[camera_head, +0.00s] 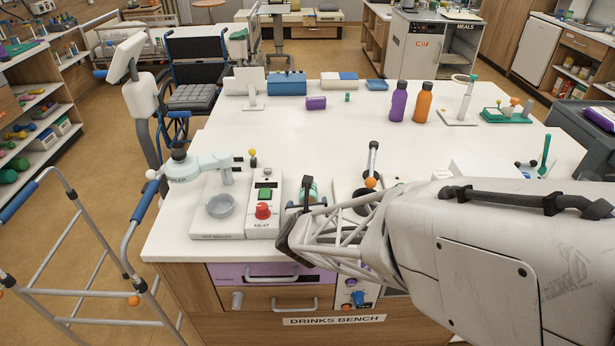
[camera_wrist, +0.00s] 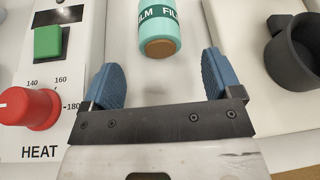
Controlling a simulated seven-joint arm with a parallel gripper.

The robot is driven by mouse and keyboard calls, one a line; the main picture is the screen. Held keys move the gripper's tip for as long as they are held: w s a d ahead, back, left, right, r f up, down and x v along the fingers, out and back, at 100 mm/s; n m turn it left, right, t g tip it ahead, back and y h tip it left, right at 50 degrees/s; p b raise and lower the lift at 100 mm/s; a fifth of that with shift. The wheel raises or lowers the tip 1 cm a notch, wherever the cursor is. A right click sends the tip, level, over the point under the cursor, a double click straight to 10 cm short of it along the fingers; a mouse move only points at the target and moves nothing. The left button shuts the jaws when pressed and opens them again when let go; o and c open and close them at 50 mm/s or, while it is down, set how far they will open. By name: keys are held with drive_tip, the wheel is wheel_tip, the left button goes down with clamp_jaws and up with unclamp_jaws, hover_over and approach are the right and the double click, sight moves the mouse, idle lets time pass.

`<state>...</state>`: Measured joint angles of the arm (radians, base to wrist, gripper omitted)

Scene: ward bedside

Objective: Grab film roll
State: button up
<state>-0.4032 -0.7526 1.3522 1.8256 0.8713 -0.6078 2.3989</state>
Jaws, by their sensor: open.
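The film roll (camera_wrist: 159,28) is a teal cylinder with a dark band lettered "FILM" and a brown end. In the wrist view it lies on the white bench top, just beyond and between the fingertips. My gripper (camera_wrist: 158,78) is open, with its two blue ridged finger pads apart and nothing between them. In the head view the film roll (camera_head: 311,190) shows only partly, behind my gripper (camera_head: 306,192), whose fingers are small and partly hidden there.
The heat control box (camera_head: 264,205) with its red knob (camera_wrist: 28,108) and green button stands close on the left. A dark cup (camera_wrist: 296,52) on a pale base is close on the right. Purple (camera_head: 398,102) and orange bottles (camera_head: 422,103) stand farther back. The middle bench top (camera_head: 310,135) is clear.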

drive_tip(key=shift+w, duration=0.1)
drive_tip(key=shift+x, duration=2.5)
drive_tip(key=c, duration=1.1)
drive_tip(key=shift+o, duration=0.2)
drive_tip(key=shift+r, duration=1.5)
drive_tip(key=shift+s+r, duration=0.2)
drive_tip(key=shift+r, duration=0.1)
drive_tip(key=s+d, duration=0.1)
drive_tip(key=s, duration=0.4)
drive_tip(key=s+d, duration=0.1)
drive_tip(key=s, duration=0.4)
drive_tip(key=s+d+r, duration=0.1)
drive_tip(key=s, duration=0.4)
drive_tip(key=shift+s+d+r, duration=0.1)
drive_tip(key=shift+d+r, duration=0.05)
drive_tip(key=shift+d, duration=0.2)
